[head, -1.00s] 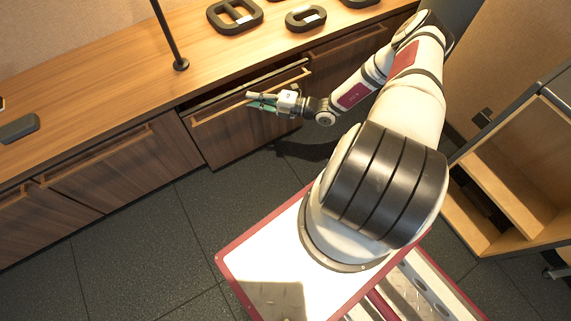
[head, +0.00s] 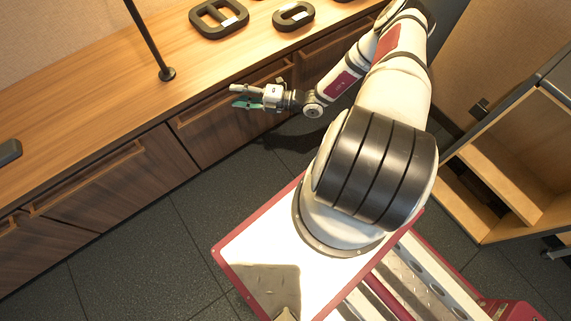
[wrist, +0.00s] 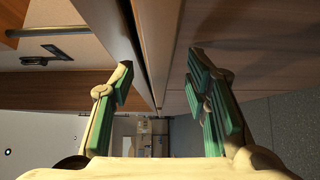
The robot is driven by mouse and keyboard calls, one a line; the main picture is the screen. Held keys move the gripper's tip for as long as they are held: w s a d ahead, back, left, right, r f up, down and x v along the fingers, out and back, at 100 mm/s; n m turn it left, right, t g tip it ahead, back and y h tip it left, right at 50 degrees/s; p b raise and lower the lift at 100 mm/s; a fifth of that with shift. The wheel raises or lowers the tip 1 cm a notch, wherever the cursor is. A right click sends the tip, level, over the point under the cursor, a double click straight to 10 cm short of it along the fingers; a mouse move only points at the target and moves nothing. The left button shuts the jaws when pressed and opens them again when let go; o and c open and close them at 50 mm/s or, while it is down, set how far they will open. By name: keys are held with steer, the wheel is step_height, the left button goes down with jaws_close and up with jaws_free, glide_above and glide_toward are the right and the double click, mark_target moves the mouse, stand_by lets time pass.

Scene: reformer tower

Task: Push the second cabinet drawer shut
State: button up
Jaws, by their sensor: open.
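The second cabinet drawer (head: 212,138) has a brown wood-grain front with a light wooden pull strip along its top. In the head view its front looks about flush with the neighbouring fronts, and no open interior shows. My gripper (head: 237,96) is open and empty, with green finger pads, at the top of this drawer front; whether it touches cannot be told. In the wrist view my gripper (wrist: 162,85) has its fingers spread on either side of a wooden edge with a dark narrow gap along it.
The wooden countertop (head: 95,105) runs above the cabinets, with a dark post (head: 150,40) and black ring-shaped parts (head: 220,17) on it. A closed drawer front (head: 120,175) lies to the left. An open wooden shelf unit (head: 510,180) stands at right.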

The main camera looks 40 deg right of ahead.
stand_by(0.3)
steer(key=shift+v, duration=2.95)
steer(key=shift+s, duration=0.1)
